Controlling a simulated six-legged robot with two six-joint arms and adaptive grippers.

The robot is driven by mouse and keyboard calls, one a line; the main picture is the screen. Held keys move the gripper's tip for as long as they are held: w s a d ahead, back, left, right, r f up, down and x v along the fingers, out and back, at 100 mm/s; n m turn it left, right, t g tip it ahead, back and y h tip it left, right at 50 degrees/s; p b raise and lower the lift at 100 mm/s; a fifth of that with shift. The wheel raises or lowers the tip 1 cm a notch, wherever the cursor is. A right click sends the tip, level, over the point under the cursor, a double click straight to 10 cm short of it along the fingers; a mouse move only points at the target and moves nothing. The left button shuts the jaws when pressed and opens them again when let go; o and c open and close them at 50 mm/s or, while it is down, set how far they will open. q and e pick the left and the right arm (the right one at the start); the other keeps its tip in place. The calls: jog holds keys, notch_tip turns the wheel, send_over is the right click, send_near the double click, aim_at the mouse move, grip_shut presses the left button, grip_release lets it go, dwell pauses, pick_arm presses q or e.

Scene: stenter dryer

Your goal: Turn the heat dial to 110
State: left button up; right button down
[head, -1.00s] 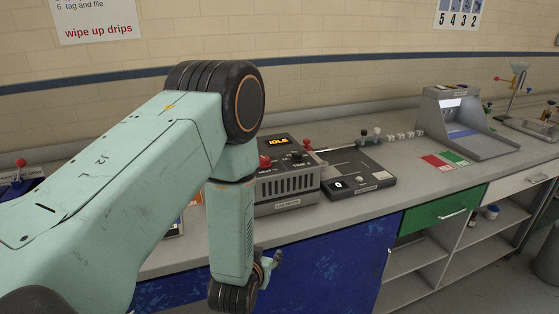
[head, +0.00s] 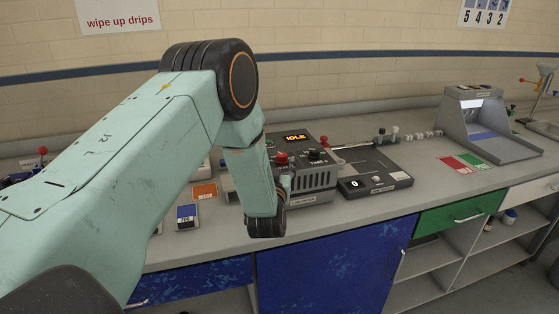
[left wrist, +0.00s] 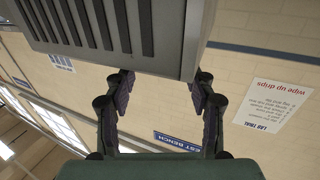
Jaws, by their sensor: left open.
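The dryer (head: 318,178) is a grey vented box on the bench with a lit "IDLE" display (head: 297,137). A red knob (head: 281,158) and a dark dial marked TIME (head: 315,155) sit on its sloped panel. The heat dial cannot be made out clearly, and no 110 mark is readable. My left gripper (head: 286,184) is at the dryer's left front, partly hidden by my wrist. In the left wrist view, my left gripper (left wrist: 162,78) is open and empty, with the dryer's vented housing (left wrist: 110,25) just beyond the fingertips. My right gripper is out of view.
A black unit (head: 375,180) with a white knob stands right of the dryer. Red and green cards (head: 468,160) and a grey hooded stand (head: 487,125) are farther right. An orange card (head: 204,191) and a small blue device (head: 187,215) lie to the left.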

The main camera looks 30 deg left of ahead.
aim_at(282, 158)
pick_arm(q)
jog(key=shift+w+a, duration=0.2)
jog(key=shift+w, duration=0.3)
jog(key=shift+w+d+r, duration=0.1)
jog(key=shift+w+d, duration=0.1)
jog(key=shift+w, duration=0.4)
jog(key=shift+a, duration=0.4)
jog(key=shift+c, duration=0.8)
jog(key=shift+d, duration=0.3)
jog(key=c, duration=0.4)
jog(key=shift+s+a, duration=0.1)
jog(key=shift+a, duration=0.05)
jog(key=c, duration=0.5)
jog(key=shift+c, duration=0.4)
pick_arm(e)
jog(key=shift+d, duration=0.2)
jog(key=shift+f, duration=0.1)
